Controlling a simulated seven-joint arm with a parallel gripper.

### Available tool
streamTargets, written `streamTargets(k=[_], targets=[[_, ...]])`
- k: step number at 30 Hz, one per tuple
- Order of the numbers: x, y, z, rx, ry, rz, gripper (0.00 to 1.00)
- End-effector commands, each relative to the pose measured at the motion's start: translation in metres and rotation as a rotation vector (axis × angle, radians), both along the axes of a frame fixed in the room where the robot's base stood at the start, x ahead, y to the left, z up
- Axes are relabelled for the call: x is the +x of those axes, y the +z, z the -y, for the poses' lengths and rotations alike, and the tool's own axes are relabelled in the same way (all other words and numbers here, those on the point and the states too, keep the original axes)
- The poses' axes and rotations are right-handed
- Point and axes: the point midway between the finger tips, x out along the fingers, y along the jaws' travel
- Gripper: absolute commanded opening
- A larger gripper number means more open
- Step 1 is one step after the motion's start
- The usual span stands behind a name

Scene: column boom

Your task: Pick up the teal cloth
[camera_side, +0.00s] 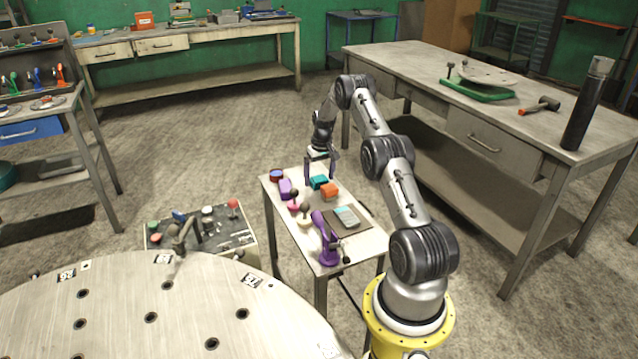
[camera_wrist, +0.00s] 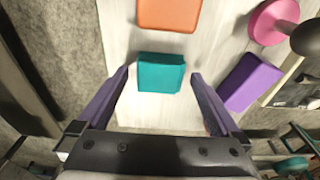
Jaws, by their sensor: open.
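The teal cloth (camera_side: 318,182) is a small, folded-looking block on the small white table, beside an orange block. In the wrist view the teal cloth (camera_wrist: 161,72) lies flat, centred ahead of my fingers. My gripper (camera_side: 320,170) is above the table at the cloth's far side, pointing down. In the wrist view my gripper (camera_wrist: 160,80) is open and empty, with one purple finger on each side of the cloth's width. I cannot tell the exact height of the fingertips above the table.
The orange block (camera_wrist: 169,14) lies close to the cloth. A purple block (camera_wrist: 250,83) and a pink knobbed object (camera_wrist: 274,22) lie to its right. A purple upright tool (camera_side: 327,240) and a dark book-like item (camera_side: 347,221) occupy the near end of the white table (camera_side: 285,229).

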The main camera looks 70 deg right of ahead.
Motion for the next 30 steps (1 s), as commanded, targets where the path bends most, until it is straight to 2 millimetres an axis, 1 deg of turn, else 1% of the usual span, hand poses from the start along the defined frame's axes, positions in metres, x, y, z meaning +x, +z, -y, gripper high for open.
streamTargets(k=[3,8,9,11,15,20,21,22,30], targets=[[0.0009,-0.0044,0.0007,-0.001,0.000,0.001,1.00],[0.0009,-0.0043,0.0006,-0.001,0.000,0.001,1.00],[0.0009,-0.0043,0.0006,-0.001,0.000,0.001,0.98],[0.0009,-0.0042,0.0006,-0.001,0.000,0.001,0.87],[0.0008,-0.0042,0.0005,-0.001,0.000,0.001,0.62],[0.0008,-0.0041,0.0005,-0.001,0.000,0.001,0.33],[0.0007,-0.0041,0.0004,-0.001,0.000,0.001,0.26],[0.0007,-0.0041,0.0004,-0.001,0.000,0.001,0.22],[0.0009,-0.0027,0.0007,-0.001,0.000,0.001,0.22]])
